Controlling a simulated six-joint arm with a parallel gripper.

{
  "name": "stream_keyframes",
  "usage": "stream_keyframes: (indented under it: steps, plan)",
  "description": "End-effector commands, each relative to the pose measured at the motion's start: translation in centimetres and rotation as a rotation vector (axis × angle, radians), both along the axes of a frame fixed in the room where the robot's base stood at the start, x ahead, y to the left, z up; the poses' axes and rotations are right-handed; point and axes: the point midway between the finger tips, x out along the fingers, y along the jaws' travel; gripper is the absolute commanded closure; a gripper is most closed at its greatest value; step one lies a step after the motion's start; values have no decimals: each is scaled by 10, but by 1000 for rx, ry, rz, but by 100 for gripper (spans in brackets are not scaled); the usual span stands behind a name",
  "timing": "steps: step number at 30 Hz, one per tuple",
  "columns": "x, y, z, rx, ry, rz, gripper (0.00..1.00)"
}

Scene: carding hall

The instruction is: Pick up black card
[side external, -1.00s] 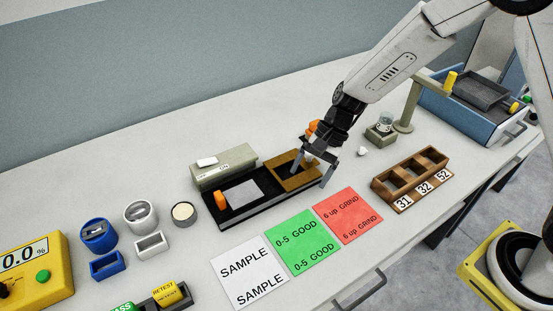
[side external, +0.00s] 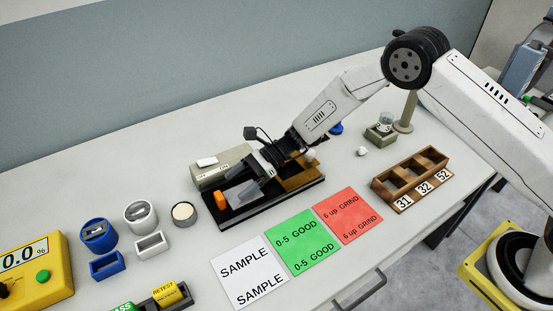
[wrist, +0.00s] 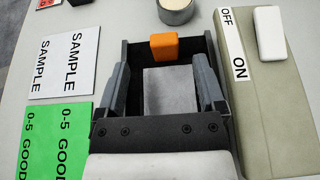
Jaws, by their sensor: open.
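I cannot make out a separate black card in either view. The black item in view is a long black tray (side external: 262,213) with a dark bed; it also shows in the wrist view (wrist: 138,50). A grey square plate (side external: 246,192) lies in the tray, between my fingers in the wrist view (wrist: 172,95). An orange block (side external: 220,200) sits at the tray's left end, beyond my fingertips in the wrist view (wrist: 164,46). A brown board (side external: 300,176) covers the right part. My gripper (side external: 252,183) is open and empty, low over the tray, its fingers on either side of the plate.
A beige ON/OFF box (side external: 228,163) with a white switch (side external: 207,162) stands close behind the tray. White (side external: 249,272), green (side external: 302,243) and red (side external: 347,215) cards lie in front. A wooden rack (side external: 410,180) is to the right; a round tin (side external: 184,214) is left.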

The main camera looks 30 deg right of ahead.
Motion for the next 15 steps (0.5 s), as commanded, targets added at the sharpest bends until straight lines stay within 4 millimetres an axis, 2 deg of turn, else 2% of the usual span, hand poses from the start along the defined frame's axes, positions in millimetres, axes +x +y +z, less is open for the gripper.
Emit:
stream_keyframes:
  steps: [9, 15]
  plan:
    - [0, 20, -8, -2, -1, 3, 12]
    - [0, 24, -10, -2, -1, 1, 12]
